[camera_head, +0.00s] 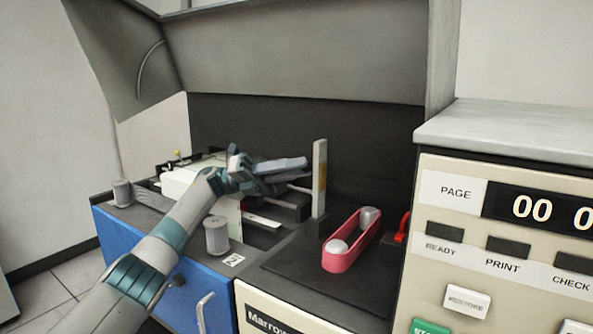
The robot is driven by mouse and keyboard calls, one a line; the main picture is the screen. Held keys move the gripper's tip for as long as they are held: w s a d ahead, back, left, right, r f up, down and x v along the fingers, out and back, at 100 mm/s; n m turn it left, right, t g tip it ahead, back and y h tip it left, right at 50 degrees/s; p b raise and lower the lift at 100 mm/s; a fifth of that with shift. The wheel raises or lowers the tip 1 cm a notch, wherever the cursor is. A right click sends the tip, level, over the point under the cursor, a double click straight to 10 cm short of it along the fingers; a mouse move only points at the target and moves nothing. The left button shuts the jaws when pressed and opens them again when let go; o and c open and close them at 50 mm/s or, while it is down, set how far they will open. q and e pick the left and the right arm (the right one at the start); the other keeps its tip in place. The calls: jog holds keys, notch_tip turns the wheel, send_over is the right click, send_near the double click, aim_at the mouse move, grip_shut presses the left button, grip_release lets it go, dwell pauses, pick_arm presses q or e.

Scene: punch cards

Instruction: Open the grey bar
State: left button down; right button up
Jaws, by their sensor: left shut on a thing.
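The grey bar (284,165) is a flat grey piece that sticks out to the right from my left gripper, above the dark card bed of the machine. My left gripper (246,174) comes in from the lower left and is shut on the bar near its left end. The fingers hide part of the bar and where it joins the machine. My right gripper is not in view.
An upright grey post (319,180) with a yellow label stands just right of the bar. A pink tray (346,246) lies on the dark top, with a red lever (402,228) beside it. A control panel (500,250) fills the right.

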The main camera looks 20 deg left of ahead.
pick_arm(q)
jog(key=c, duration=1.6)
grip_release()
